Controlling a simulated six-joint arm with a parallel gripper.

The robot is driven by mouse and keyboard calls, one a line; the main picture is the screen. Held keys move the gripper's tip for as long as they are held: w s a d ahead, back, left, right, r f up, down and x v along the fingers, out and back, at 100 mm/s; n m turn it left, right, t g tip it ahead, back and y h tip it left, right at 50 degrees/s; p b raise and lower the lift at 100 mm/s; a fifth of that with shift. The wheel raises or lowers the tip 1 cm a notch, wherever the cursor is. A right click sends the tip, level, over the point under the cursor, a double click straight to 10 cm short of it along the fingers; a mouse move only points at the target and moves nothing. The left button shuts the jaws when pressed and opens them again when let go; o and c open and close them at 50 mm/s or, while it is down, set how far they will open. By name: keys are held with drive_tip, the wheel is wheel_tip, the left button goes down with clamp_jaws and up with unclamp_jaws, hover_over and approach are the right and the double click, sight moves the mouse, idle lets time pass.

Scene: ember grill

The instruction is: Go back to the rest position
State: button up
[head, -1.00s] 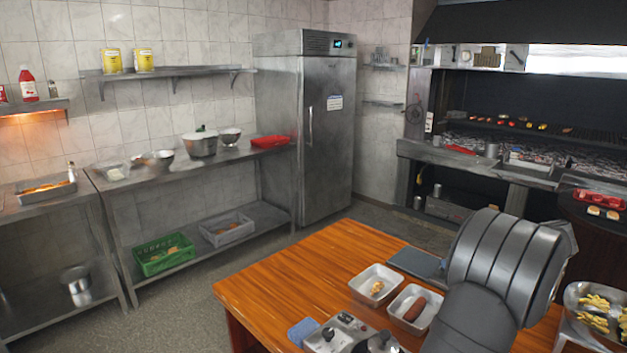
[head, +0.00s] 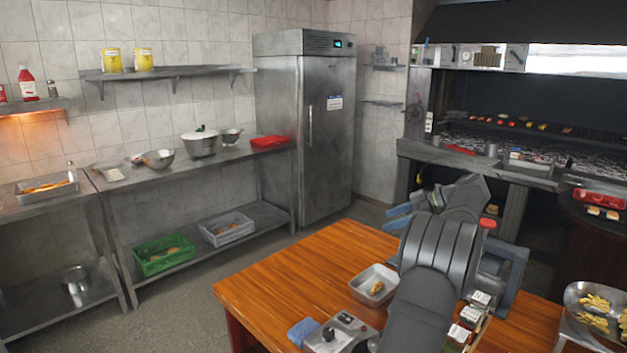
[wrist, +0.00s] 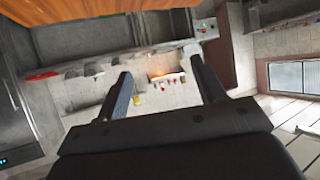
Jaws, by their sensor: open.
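My gripper (wrist: 165,95) is open and empty in the wrist view, its two dark fingers spread apart with only the far room between them. The wrist view is tilted, with the steel shelving and tiled wall far off. In the head view, my dark arm rises over the right part of the wooden table (head: 300,265). Blue finger parts of my gripper (head: 398,216) show past the wrist, above the table's back edge. The arm hides part of the table top.
A metal tray (head: 358,291) with a piece of food stands on the table left of my arm. A control box (head: 338,332) and a blue cloth (head: 302,330) lie at the front. A bowl of fries (head: 612,298) stands at the right. The table's left part is clear.

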drive_tip(key=shift+s+a+f+h, duration=0.1)
drive_tip(key=shift+a+f+h, duration=0.2)
drive_tip(key=shift+f, duration=0.05)
drive_tip(key=o, duration=0.8)
drive_tip(key=s+d+r+m+h, duration=0.25)
drive_tip(key=s+d, duration=0.35)
drive_tip(key=s, duration=0.5)
drive_tip(key=s+d+r+m+h, duration=0.1)
drive_tip(key=s+d+h, duration=0.3)
drive_tip(key=s, duration=0.7)
drive_tip(key=s+d+r+m+h, duration=0.1)
drive_tip(key=s+d+r+m, duration=0.1)
drive_tip(key=s+d, duration=0.7)
drive_tip(key=shift+g, duration=0.3)
drive_tip(key=a+f, duration=0.1)
drive_tip(key=f, duration=0.2)
drive_tip(key=a+f, duration=0.2)
drive_tip(key=f, duration=0.1)
drive_tip(key=a+f, duration=0.1)
drive_tip(key=f, duration=0.2)
drive_tip(key=shift+w+a, duration=0.3)
drive_tip(key=shift+a, duration=0.05)
